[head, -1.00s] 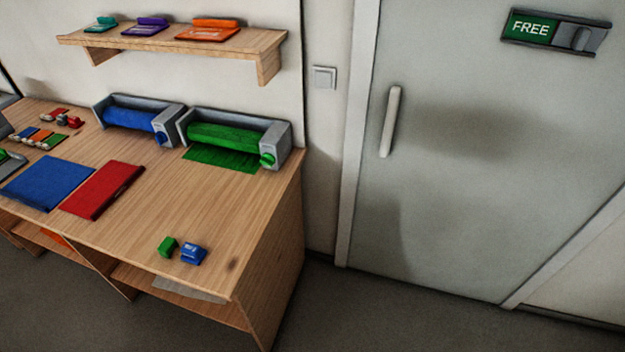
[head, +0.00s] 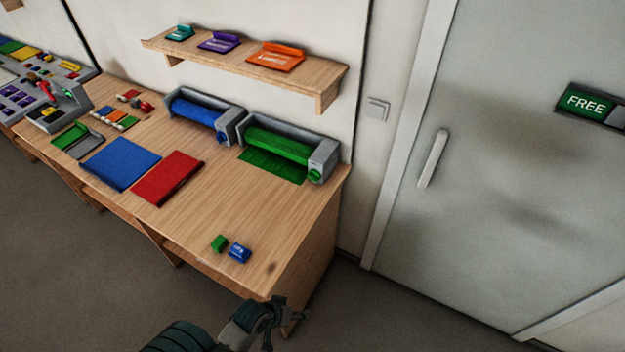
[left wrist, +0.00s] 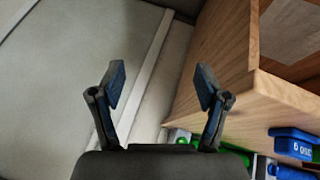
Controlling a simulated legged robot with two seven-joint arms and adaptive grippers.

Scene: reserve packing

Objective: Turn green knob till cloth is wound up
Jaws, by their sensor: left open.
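The green knob (head: 314,174) sits on the right end of a grey holder (head: 325,157) at the back right of the table. A roll of green cloth (head: 280,145) lies in the holder, and a flat piece of green cloth (head: 270,166) hangs out in front onto the table. My left gripper (head: 286,318) is in front of the table's near right corner, well short of the knob. In the left wrist view its two fingers (left wrist: 160,85) are apart with nothing between them. My right gripper is not in view.
A similar holder with a blue roll (head: 193,110) and blue knob stands to the left. Red cloth (head: 170,177) and blue cloth (head: 121,163) lie further left. A shelf (head: 240,65) hangs above.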

